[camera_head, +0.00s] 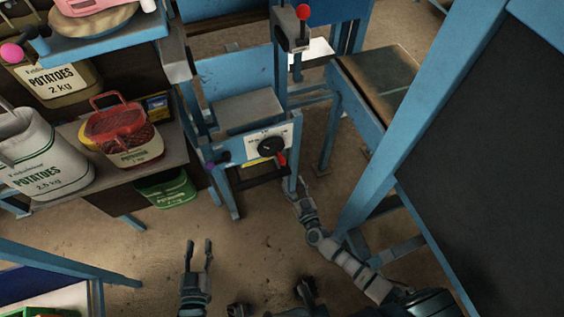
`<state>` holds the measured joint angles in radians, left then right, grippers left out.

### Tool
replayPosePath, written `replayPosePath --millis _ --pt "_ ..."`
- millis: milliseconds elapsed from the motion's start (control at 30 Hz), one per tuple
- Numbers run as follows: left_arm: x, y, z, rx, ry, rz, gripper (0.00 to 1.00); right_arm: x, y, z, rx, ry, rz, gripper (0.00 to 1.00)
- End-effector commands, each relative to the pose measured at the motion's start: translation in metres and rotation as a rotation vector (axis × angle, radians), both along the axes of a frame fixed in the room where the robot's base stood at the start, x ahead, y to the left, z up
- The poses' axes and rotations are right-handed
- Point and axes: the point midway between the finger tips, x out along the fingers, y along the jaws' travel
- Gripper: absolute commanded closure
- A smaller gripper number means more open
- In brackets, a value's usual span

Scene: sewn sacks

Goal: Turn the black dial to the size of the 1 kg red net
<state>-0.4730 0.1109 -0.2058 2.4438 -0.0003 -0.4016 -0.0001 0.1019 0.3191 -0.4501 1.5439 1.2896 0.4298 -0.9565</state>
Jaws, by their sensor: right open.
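The black dial (270,147) sits on a white scale plate (252,143) on the front of a blue machine. A red part (282,160) shows at the dial's lower right. The plate's markings are too small to read. The red net (122,132), with a red handle and a pale label, stands on the shelf at left; its weight print is hard to read. My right gripper (297,186) is open and empty, below and right of the dial, apart from it. My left gripper (199,243) is open and empty over the floor, well below the machine.
A white sack (38,155) stands left of the net on the shelf (178,150). A green sack (166,190) is below it. A red-knobbed lever (303,14) rises above the machine. A large dark panel with a blue frame (400,130) fills the right. The floor between is clear.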

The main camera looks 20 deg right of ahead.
Motion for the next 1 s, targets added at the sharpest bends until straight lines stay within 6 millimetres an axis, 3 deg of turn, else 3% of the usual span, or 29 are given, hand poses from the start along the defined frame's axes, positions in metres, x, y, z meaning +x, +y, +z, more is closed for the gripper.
replayPosePath --millis 200,400,600,867,900,1000 --pt "0.007 -0.006 0.028 -0.066 -0.222 -0.002 0.60 0.053 0.004 -0.004 0.001 0.001 0.000 0.47" --pt "0.004 -0.009 0.055 -0.122 -0.405 -0.003 0.60 0.087 0.006 -0.003 0.000 0.001 0.000 0.47" --pt "0.000 -0.009 0.069 -0.148 -0.494 -0.001 0.60 0.101 0.007 -0.001 0.001 0.000 0.000 0.47" --pt "0.000 -0.009 0.072 -0.152 -0.507 -0.001 0.60 0.103 0.007 0.001 0.001 -0.001 0.000 0.47" --pt "0.000 -0.009 0.072 -0.152 -0.507 -0.001 0.60 0.103 0.007 0.001 0.001 -0.001 0.000 0.49" --pt "0.001 -0.009 0.071 -0.151 -0.503 -0.002 0.60 0.103 0.007 0.001 0.001 -0.001 0.000 0.74"
